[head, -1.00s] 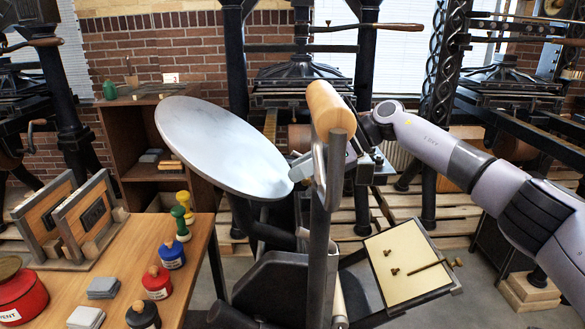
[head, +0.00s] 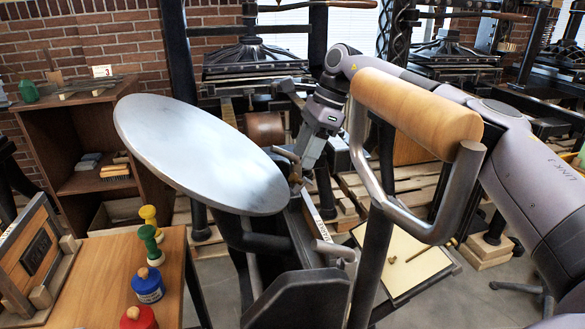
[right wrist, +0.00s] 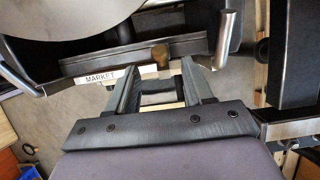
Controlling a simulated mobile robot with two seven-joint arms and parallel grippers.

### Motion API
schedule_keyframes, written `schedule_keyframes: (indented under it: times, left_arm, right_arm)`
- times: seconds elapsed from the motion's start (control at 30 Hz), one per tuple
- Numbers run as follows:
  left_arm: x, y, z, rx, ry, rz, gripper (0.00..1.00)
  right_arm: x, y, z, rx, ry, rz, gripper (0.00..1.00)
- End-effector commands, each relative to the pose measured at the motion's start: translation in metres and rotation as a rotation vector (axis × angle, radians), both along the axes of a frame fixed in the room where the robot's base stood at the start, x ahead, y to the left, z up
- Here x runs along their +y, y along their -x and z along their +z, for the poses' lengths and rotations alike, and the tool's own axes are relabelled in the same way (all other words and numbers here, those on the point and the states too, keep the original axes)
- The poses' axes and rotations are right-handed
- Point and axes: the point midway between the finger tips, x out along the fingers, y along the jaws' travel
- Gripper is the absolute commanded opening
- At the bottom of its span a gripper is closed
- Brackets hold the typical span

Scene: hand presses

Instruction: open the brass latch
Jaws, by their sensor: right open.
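The brass latch (right wrist: 160,55) shows in the right wrist view as a small brass piece at the edge of a dark bar, beside a white strip reading MARKET (right wrist: 105,77). My right gripper (right wrist: 161,72) is open, its two dark fingers apart, with the latch just beyond and between the fingertips. I cannot tell whether they touch it. In the head view my right gripper (head: 300,170) points down by the right edge of the tilted grey disc (head: 200,150). A small brownish piece (head: 285,153) shows there, partly hidden by the gripper. My left gripper is out of view.
A wooden roller handle (head: 415,110) on a steel bar stands large in front of my right arm. A cream board (head: 400,262) lies lower right. A wooden table (head: 95,290) with ink pots (head: 148,285) is at the left. Other presses stand behind.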

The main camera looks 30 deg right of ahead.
Motion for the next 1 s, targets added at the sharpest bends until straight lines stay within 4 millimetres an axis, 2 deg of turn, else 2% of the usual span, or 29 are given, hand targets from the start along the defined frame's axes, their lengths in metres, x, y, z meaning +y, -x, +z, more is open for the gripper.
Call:
schedule_keyframes:
  times: [0.1, 0.3, 0.67, 0.8, 0.83, 1.0]
  left_arm:
    - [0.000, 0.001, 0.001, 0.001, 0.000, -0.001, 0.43]
    - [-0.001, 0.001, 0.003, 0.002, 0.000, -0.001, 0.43]
    - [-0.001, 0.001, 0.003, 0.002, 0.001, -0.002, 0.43]
    - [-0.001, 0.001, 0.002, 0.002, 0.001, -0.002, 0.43]
    - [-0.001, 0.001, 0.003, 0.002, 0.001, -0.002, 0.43]
    - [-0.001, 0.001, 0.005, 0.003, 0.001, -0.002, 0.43]
  right_arm:
    - [0.008, -0.001, -0.019, 0.004, 0.000, 0.002, 0.51]
    - [0.017, -0.004, -0.041, 0.002, -0.001, 0.001, 0.51]
    - [0.020, -0.005, -0.047, 0.000, -0.002, -0.001, 0.51]
    - [0.019, -0.005, -0.047, 0.000, -0.002, -0.001, 0.06]
    - [0.019, -0.005, -0.047, 0.000, -0.002, -0.001, 0.00]
    - [0.020, -0.005, -0.045, 0.002, 0.006, 0.000, 0.00]
